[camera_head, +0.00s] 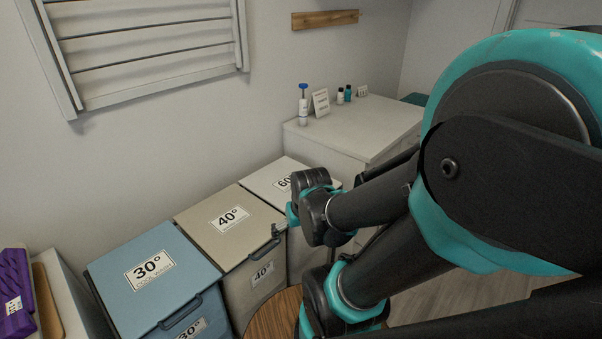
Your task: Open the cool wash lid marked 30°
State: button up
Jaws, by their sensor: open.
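The blue bin's lid marked 30° (150,277) is shut, at the lower left. A dark handle (181,312) runs along its front edge, and a second 30° label (190,329) shows on the bin's front, cut off by the picture's bottom edge. My gripper (279,229) is only partly seen, mostly hidden by my own wrist. It is open, near the front right corner of the beige 40° lid, to the right of the blue lid and apart from it. I see nothing held in it.
A beige bin lid marked 40° (230,219) and a white one marked 60° (277,180) stand in line beyond, both shut. A round wooden top (270,318) is close in front. A white cabinet (350,128) holds small bottles. A purple item (14,292) lies far left.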

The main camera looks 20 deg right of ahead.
aim_at(142, 281)
jog(key=i+l, duration=0.1)
jog(key=l, duration=0.2)
jog(key=i+l, duration=0.1)
jog(key=l, duration=0.15)
jog(key=u, duration=1.75)
